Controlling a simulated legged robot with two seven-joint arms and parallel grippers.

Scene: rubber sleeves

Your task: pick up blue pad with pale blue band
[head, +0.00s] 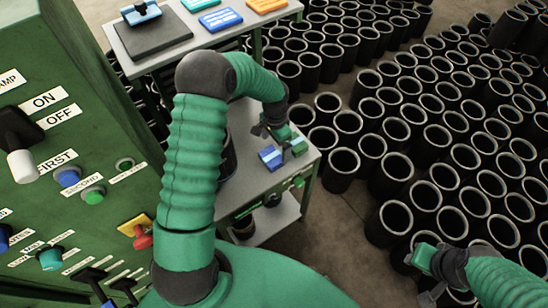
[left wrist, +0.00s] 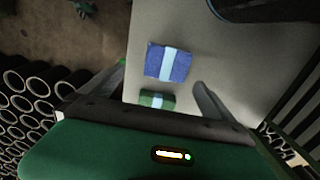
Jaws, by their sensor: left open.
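The blue pad (head: 270,158) with a pale blue band lies on the grey tabletop (head: 243,190), below and left of my left gripper (head: 283,142) in the head view. In the left wrist view, the blue pad (left wrist: 182,67) lies flat beyond the open fingers of my left gripper (left wrist: 163,88), with its pale band across the middle. A green pad with a pale band (left wrist: 157,99) lies nearer the gripper body, partly hidden by it. My left gripper is empty. My right gripper (head: 424,262) is at the lower right, over black sleeves; its jaws are unclear.
Many black rubber sleeves (head: 396,218) stand on the floor at the right. A green control panel (head: 90,130) with knobs and labels stands at the left. A shelf table (head: 178,62) at the back holds a dark plate (head: 152,37) and blue and orange pads (head: 220,19).

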